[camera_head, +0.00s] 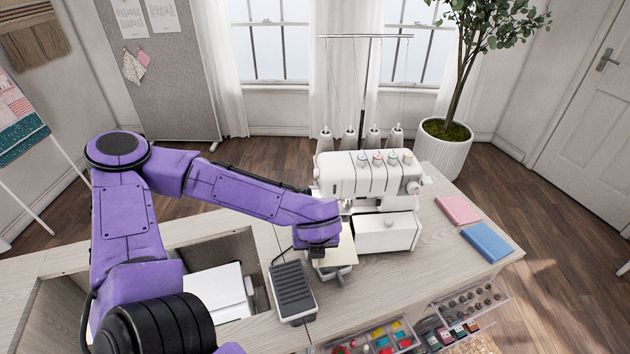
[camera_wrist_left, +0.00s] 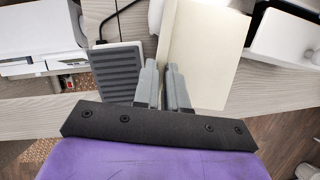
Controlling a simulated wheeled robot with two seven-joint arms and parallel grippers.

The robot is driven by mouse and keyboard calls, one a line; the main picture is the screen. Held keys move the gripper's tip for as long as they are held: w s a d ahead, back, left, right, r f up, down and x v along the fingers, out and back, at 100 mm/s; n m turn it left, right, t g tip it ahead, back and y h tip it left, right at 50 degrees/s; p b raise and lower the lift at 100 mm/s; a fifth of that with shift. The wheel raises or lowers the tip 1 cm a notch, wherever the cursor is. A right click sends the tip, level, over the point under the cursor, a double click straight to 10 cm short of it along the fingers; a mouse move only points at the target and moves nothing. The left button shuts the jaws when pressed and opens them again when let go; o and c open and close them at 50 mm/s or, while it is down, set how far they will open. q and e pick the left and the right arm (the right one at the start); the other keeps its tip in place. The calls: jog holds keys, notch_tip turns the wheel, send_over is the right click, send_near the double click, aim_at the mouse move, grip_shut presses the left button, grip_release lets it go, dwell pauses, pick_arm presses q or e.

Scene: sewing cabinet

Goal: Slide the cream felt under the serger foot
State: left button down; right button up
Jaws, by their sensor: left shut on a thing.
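The cream felt (camera_head: 348,248) is a flat pale sheet beside the white serger (camera_head: 362,178), at the left of its front cover. The felt fills the upper middle of the left wrist view (camera_wrist_left: 208,45). My left gripper (camera_head: 320,255) is shut on the felt's near left part, and its grey fingers (camera_wrist_left: 163,68) show close together there. The serger foot is small and shadowed near the needle area; I cannot tell whether the felt's far edge lies under it. My right gripper is in neither view.
A grey foot pedal (camera_head: 292,291) lies just left of the felt, with a dark cable. An open cabinet well (camera_head: 240,255) is further left. Pink (camera_head: 458,210) and blue (camera_head: 486,242) folded cloths lie at the right. Open drawers (camera_head: 470,305) stick out at the front.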

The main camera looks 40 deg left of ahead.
pick_arm(q)
jog(key=shift+w+a+f, duration=0.15)
jog(key=shift+w+a, duration=2)
jog(key=shift+a, duration=0.3)
jog(key=shift+w+d+f+b, duration=0.15)
jog(key=shift+f+b, duration=0.1)
jog(key=shift+b, duration=0.15)
jog(key=c, duration=1.1)
grip_release()
jog(key=shift+r, duration=0.1)
jog(key=w+a+p+v, duration=0.1)
jog(key=p+v, duration=0.3)
jog(key=v, duration=1.2)
jog(key=shift+a+r+p, duration=0.25)
jog(key=shift+r+p, duration=0.1)
jog(key=shift+r, duration=0.05)
